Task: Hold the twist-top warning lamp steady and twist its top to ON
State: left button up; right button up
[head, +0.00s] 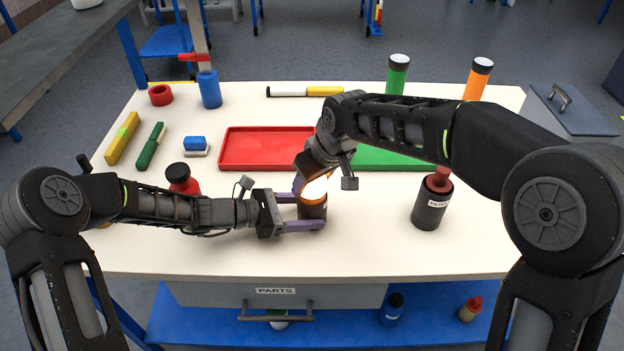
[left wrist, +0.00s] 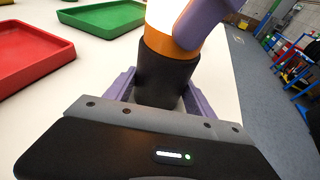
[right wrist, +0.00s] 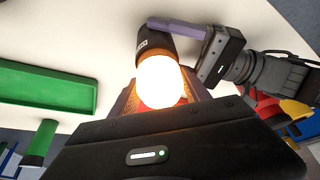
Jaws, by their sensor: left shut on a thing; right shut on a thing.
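The warning lamp (head: 313,211) stands upright at the front middle of the table, with a dark body, an orange band and a top that glows bright white. In the left wrist view its black body (left wrist: 168,72) sits between the purple fingers of my left gripper (head: 306,212), which is shut on it from the left side. My right gripper (head: 314,182) comes down from above and is shut on the lamp's top. The right wrist view shows the glowing top (right wrist: 158,82) between its fingers. The gripper hides part of the top, and any ON mark cannot be read.
A red tray (head: 232,164) and a green tray (head: 390,163) lie behind the lamp. A dark canister with a red top (head: 430,208) stands to the right. A red-bodied bottle with a black cap (head: 180,178) stands left, behind my left arm. The table's front edge is close.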

jog(key=shift+f, duration=0.1)
dwell(0.4)
jog(key=o, duration=1.4)
jog(key=v, duration=1.2)
pick_arm(q)
jog(key=o, duration=1.3)
